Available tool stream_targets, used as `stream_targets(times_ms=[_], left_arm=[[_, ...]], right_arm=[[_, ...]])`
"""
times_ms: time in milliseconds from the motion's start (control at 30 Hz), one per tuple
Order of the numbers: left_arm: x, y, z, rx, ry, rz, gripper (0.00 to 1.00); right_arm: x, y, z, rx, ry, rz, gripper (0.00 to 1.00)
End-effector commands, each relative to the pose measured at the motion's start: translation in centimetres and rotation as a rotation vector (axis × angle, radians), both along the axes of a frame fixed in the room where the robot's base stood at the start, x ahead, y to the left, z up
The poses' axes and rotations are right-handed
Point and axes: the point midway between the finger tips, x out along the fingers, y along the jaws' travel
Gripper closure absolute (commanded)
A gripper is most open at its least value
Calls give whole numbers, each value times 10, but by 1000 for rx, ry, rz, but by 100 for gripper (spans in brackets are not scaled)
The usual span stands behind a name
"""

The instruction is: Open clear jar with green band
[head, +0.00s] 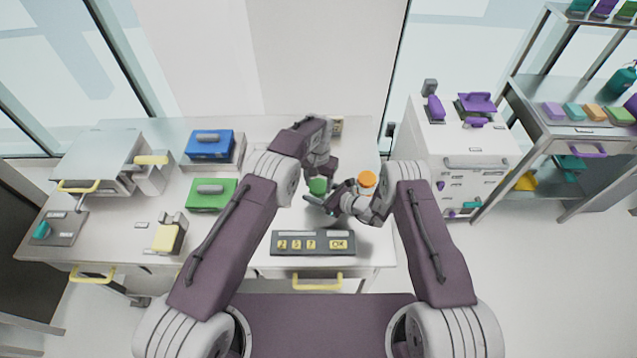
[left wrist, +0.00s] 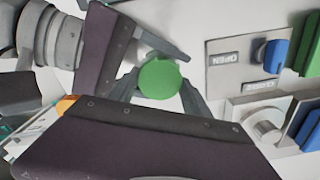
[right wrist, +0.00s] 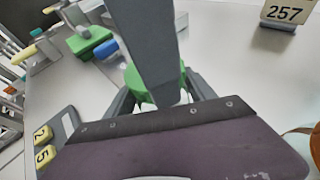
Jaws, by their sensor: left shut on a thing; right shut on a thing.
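The jar shows as a small green round top (head: 318,186) between my two grippers in the head view. Its green disc (left wrist: 160,79) fills the space between the fingers in the left wrist view. Green parts (right wrist: 137,82) show behind a grey finger in the right wrist view. My left gripper (head: 322,172) is shut on the jar from the far side. My right gripper (head: 318,200) is shut on it from the right and front. The clear body is mostly hidden by the fingers, and I cannot tell whether the lid is apart from it.
An orange-topped container (head: 367,179) stands close right of the right gripper. A dark button panel (head: 313,243) lies at the table's front. Blue (head: 210,145) and green (head: 211,194) handled boxes stand left. A white cabinet (head: 455,150) stands right.

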Motion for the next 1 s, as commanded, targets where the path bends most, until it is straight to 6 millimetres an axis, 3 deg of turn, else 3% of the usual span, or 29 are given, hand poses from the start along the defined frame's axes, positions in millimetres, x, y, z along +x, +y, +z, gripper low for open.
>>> stream_targets(times_ms=[133, 433, 467, 500, 533, 833, 1000], left_arm=[[0, -1, 0, -1, 1, 191, 92], [-1, -1, 0, -1, 1, 223, 92], [-1, -1, 0, -1, 1, 222, 38], [-1, -1, 0, -1, 1, 222, 27], [0, -1, 0, -1, 1, 222, 22], [0, 0, 2, 0, 0, 221, 22], [1, -1, 29, -1, -3, 221, 22]], right_arm=[[0, 0, 1, 0, -2, -1, 100], [0, 0, 1, 0, -1, 0, 100], [0, 0, 1, 0, -1, 0, 100], [0, 0, 1, 0, -1, 0, 100], [0, 0, 1, 0, -1, 0, 100], [0, 0, 1, 0, -1, 0, 100], [0, 0, 1, 0, -1, 0, 100]])
